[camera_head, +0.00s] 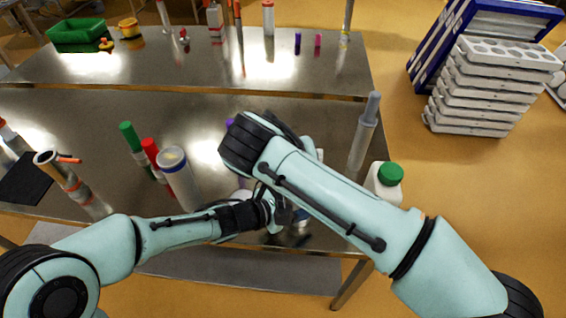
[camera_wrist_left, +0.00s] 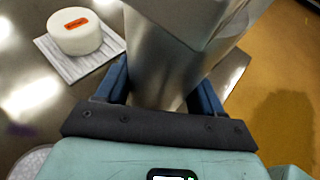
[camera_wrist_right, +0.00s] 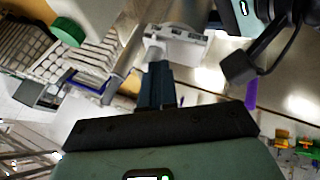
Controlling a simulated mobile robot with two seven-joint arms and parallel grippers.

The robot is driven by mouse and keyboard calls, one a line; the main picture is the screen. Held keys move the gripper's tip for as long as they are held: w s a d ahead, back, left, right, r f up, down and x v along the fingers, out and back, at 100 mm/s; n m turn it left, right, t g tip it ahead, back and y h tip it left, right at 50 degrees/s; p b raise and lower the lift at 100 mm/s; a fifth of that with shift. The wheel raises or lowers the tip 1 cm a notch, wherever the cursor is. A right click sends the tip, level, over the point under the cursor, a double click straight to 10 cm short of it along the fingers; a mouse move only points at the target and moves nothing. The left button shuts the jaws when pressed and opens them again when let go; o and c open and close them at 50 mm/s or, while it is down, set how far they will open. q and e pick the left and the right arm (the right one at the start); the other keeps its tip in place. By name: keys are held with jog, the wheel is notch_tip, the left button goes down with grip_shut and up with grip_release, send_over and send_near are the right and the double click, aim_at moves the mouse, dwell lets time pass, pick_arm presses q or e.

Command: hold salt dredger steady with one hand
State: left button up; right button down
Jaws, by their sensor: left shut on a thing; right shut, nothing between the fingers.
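The salt dredger, a grey metal cylinder (camera_wrist_left: 165,60), stands between the blue fingers of my left gripper (camera_wrist_left: 163,82) in the left wrist view. The fingers are shut on its sides. Its lower end is hidden by the gripper. In the head view my right arm covers most of the left hand and the dredger. My right gripper (camera_wrist_right: 155,82) shows in the right wrist view with its blue fingers together and nothing between them. A pale, slotted object (camera_wrist_right: 178,40) shows just beyond its fingertips; I cannot tell whether they touch.
A white cheese (camera_wrist_left: 75,30) with an orange label sits on a ribbed mat (camera_wrist_left: 85,67) beside the dredger. A green-capped white bottle (camera_head: 385,180) and a grey upright cylinder (camera_head: 362,135) stand at the steel table's right. Several tubes stand at left. White moulds (camera_head: 485,90) are stacked on the floor.

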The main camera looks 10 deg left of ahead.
pick_arm(q)
jog(key=shift+a, duration=0.1)
pick_arm(e)
jog(key=shift+d, duration=0.15)
jog(key=v, duration=1)
dwell(0.4)
pick_arm(q)
jog(key=o, duration=1.4)
jog(key=shift+c, duration=0.2)
jog(key=shift+r, duration=0.1)
jog(key=v, duration=1.2)
